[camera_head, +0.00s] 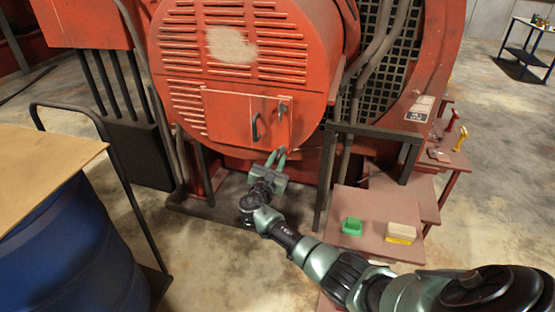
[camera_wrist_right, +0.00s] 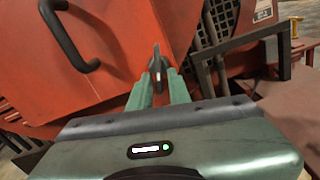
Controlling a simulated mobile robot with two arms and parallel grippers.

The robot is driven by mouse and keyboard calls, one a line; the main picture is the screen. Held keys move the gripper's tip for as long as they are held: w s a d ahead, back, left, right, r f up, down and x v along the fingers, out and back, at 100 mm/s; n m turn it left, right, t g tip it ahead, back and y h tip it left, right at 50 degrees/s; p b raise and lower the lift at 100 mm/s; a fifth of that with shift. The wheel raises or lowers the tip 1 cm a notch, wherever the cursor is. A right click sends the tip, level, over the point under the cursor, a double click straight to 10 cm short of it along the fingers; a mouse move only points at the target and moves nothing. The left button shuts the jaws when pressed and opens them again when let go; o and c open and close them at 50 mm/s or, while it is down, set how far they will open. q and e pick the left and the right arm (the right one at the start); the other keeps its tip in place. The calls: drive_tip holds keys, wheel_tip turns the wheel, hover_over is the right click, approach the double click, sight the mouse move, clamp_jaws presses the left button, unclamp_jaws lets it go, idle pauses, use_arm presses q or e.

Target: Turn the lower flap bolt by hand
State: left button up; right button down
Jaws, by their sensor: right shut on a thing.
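The red engine housing carries a square flap (camera_head: 228,120) with a dark handle (camera_head: 256,127), which also shows in the right wrist view (camera_wrist_right: 68,38). The flap lies flat against the housing. An upper bolt (camera_head: 283,108) sits near the flap's right edge. My right gripper (camera_head: 276,156) is at the flap's lower right corner, reaching up from below. In the right wrist view its green fingers (camera_wrist_right: 161,82) are shut on the lower flap bolt (camera_wrist_right: 157,62), a dark, narrow piece standing roughly upright between the fingertips. In the head view the gripper hides this bolt. My left gripper is out of view.
A reddish bench (camera_head: 346,202) at the right bears a green block (camera_head: 352,226) and a cream and yellow block (camera_head: 401,233). A dark metal frame (camera_head: 375,131) stands right of the flap. A blue drum (camera_head: 65,250) under a board (camera_head: 40,160) is at left.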

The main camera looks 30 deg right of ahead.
drive_tip(key=shift+d+r, duration=0.15)
drive_tip(key=shift+r, duration=0.25)
drive_tip(key=c, duration=1.6)
unclamp_jaws()
drive_tip(key=shift+w, duration=0.1)
drive_tip(key=v, duration=0.5)
drive_tip(key=b+v, duration=0.1)
drive_tip(key=v, duration=0.1)
drive_tip(key=shift+s+a+f, duration=0.2)
drive_tip(key=shift+a+f, duration=0.05)
drive_tip(key=shift+f, duration=0.05)
